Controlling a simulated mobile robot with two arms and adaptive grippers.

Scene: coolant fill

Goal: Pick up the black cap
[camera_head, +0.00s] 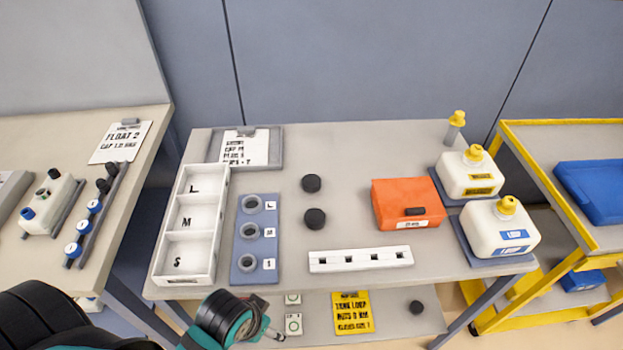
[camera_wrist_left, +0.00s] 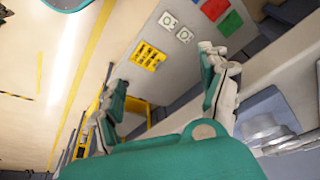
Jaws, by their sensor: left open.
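Two round black caps lie on the middle of the grey table in the head view: a farther black cap (camera_head: 311,183) and a nearer black cap (camera_head: 314,219). Another round black piece (camera_head: 416,307) lies on the lower shelf. My left gripper (camera_head: 266,328) is at the table's front edge, nearer to me than the caps and to their left. In the left wrist view its two teal fingers (camera_wrist_left: 162,68) are spread with nothing between them. No black cap is clear in the wrist view. My right gripper is not seen.
A white tray marked L, M, S (camera_head: 191,279), a blue plate with rings (camera_head: 243,275), a white slotted bar (camera_head: 360,260), an orange box (camera_head: 405,195) and white jugs (camera_head: 499,228) surround the caps. The table is bare around the caps.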

